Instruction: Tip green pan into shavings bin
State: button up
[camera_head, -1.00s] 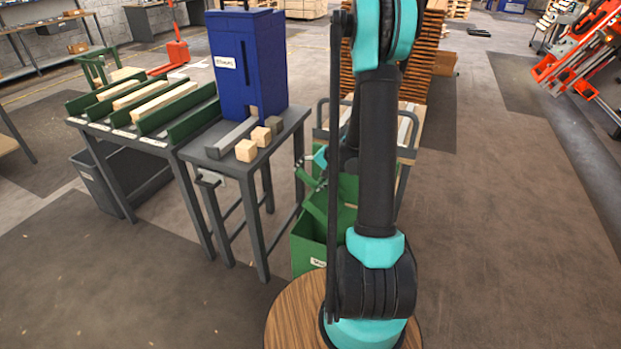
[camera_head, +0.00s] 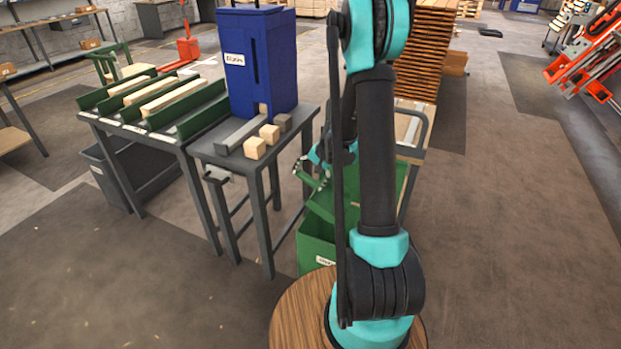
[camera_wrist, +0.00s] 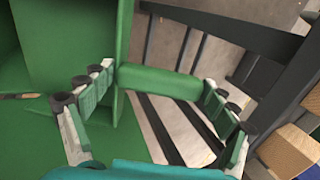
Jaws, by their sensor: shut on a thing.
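The green pan (camera_wrist: 70,45) fills the left of the wrist view. Its green handle bar (camera_wrist: 160,84) runs between the two fingers of my gripper (camera_wrist: 159,76), which is shut on it. In the head view my gripper (camera_head: 314,172) is partly hidden behind my arm. The pan (camera_head: 322,204) hangs tilted just above the green shavings bin (camera_head: 312,248), whose white label faces the camera. My arm hides much of the pan and bin. I cannot tell what is inside either.
A grey table (camera_head: 215,150) with a blue dispenser (camera_head: 257,60) and wooden blocks (camera_head: 255,148) stands left of the bin. Green rails (camera_head: 205,108) holding wooden bars are further left. A trolley (camera_head: 420,135) stands behind the bin. Open floor lies to the right.

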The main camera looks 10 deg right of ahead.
aim_at(299, 171)
jog(key=shift+w+a+f+g+h, duration=0.3)
jog(key=shift+w+a+f+h, duration=0.15)
jog(key=shift+f, duration=0.2)
jog(key=shift+w+a+f+g+h, duration=0.25)
jog(key=shift+a+f+g+h, duration=0.1)
jog(key=shift+a+f, duration=0.2)
jog(key=shift+w+a+r+g+h, duration=0.25)
jog(key=shift+a+r+g+h, duration=0.1)
jog(key=shift+r+g+h, duration=0.25)
jog(key=shift+w+a+r+g+h, duration=0.3)
jog(key=shift+r+h, duration=0.1)
jog(key=shift+h, duration=0.3)
dwell(1.2)
jog(key=shift+r, duration=0.2)
dwell(0.3)
